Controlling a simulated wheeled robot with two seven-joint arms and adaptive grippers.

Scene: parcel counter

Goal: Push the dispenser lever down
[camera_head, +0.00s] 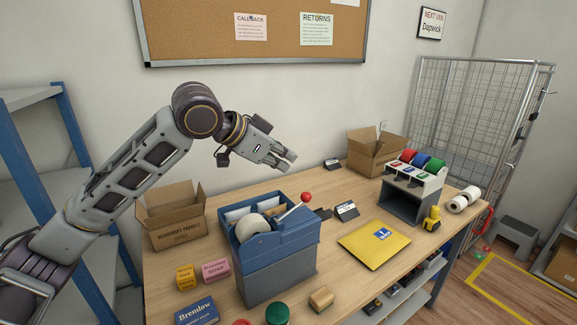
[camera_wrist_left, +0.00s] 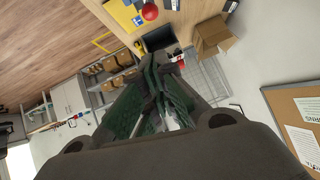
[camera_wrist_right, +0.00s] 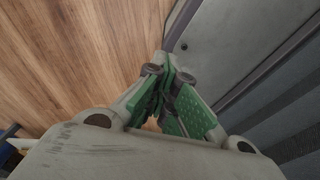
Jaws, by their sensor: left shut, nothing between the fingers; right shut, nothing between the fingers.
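The blue dispenser (camera_head: 275,255) stands on the table in the head view, with a roll in its open top. Its lever (camera_head: 292,209) slants up to the right and ends in a red ball knob (camera_head: 306,196). The red knob also shows at the top of the left wrist view (camera_wrist_left: 149,12). My left gripper (camera_head: 289,162) is shut and empty, in the air above and slightly left of the knob, apart from it. My right gripper (camera_wrist_right: 167,77) is shut and empty, seen only in its own wrist view, over the wood floor beside a grey panel.
Left of the dispenser stand an open carton (camera_head: 175,222), a yellow box (camera_head: 184,277) and a pink soap box (camera_head: 216,270). To its right lie a yellow envelope (camera_head: 372,245) and a tape rack (camera_head: 411,205). A small wooden block (camera_head: 321,298) lies in front.

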